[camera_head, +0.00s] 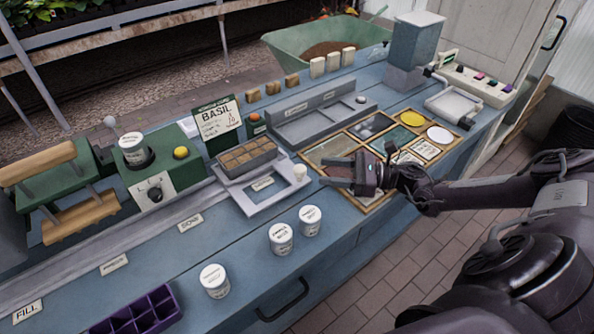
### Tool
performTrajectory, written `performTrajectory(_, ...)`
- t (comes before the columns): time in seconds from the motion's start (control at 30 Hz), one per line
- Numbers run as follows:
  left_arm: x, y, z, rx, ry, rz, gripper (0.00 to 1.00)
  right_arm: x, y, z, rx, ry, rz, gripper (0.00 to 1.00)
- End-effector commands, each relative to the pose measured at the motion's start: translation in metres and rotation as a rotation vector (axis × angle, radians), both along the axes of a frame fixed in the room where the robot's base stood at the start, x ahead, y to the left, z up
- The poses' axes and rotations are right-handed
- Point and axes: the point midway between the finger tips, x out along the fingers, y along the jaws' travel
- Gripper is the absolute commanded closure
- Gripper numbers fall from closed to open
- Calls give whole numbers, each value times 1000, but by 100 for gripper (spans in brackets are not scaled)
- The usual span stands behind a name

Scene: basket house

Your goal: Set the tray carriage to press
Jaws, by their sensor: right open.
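The tray carriage (284,200) is a light grey plate on the bench rail, with a small pale knob (300,171) at its right end. A brown seed tray (246,157) with square cells sits on it. The carriage stands right of several rail labels: one I read as SOW (190,223), one as PRESS (114,265), and FILL (28,310) at far left. My right gripper (338,173) is open, its fingers pointing left, a little right of the knob and apart from it. It hides part of the wooden-framed panel. My left gripper is not in view.
White labelled pots (281,238) stand along the front edge. A purple divided tray (143,312) lies at front left. A green-and-wood press-like device (60,190) and a dial box (158,175) stand behind the rail. The wooden-framed panel (372,208) lies under my gripper.

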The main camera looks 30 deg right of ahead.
Motion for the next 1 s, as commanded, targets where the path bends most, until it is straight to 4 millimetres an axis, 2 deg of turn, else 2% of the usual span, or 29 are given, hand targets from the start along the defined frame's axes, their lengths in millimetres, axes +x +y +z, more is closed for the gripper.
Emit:
performTrajectory(0.03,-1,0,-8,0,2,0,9,0,0,-8,-1,-1,0,50)
performTrajectory(0.07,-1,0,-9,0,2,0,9,1,0,-8,-1,-1,0,50)
performTrajectory(0.17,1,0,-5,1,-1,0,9,5,5,-6,2,-3,0,50)
performTrajectory(0.6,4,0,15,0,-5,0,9,46,53,-5,2,-1,0,50)
performTrajectory(1.0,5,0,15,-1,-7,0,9,51,59,-7,1,1,-1,51)
